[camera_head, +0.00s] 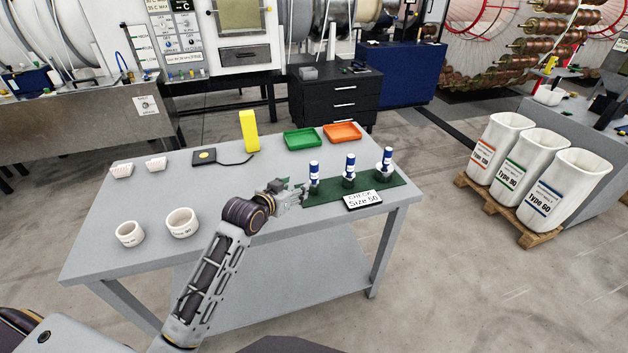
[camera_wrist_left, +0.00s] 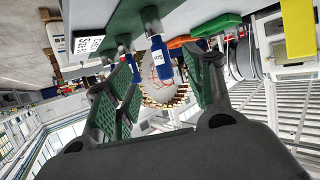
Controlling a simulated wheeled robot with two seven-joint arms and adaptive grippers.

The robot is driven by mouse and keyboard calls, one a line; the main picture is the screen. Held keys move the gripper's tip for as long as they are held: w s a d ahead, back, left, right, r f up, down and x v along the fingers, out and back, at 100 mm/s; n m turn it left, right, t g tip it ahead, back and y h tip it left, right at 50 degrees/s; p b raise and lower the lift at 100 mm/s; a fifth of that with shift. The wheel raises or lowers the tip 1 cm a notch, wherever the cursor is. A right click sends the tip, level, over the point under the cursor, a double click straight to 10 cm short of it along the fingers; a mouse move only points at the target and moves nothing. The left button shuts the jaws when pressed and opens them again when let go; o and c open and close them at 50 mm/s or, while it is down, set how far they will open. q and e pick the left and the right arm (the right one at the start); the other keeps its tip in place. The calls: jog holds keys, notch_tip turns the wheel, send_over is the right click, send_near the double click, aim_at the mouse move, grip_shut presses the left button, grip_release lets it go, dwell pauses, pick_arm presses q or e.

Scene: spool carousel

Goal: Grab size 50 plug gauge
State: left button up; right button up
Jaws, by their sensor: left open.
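A white sign (camera_head: 363,200) at the mat's front edge reads "Size 50". My left gripper (camera_head: 297,190) is open just left of the left gauge. In the left wrist view the nearest gauge (camera_wrist_left: 160,62) shows beyond and between the open green-padded fingers (camera_wrist_left: 165,88), not gripped. My right gripper is out of view.
The table's middle is clear.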

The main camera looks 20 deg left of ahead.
aim_at(312, 176)
pick_arm(q)
jog(key=shift+p+x, duration=0.3)
jog(key=shift+x, duration=4)
jog(key=shift+w+d+f+p, duration=0.1)
jog(key=shift+w+d+p, duration=0.15)
jog(key=shift+w, duration=0.55)
jog(key=shift+w+d+f+p, duration=0.1)
jog(key=shift+w+d+p, duration=0.1)
jog(key=shift+w, duration=0.65)
jog(key=shift+x, duration=0.95)
jog(key=shift+f, duration=0.1)
grip_shut()
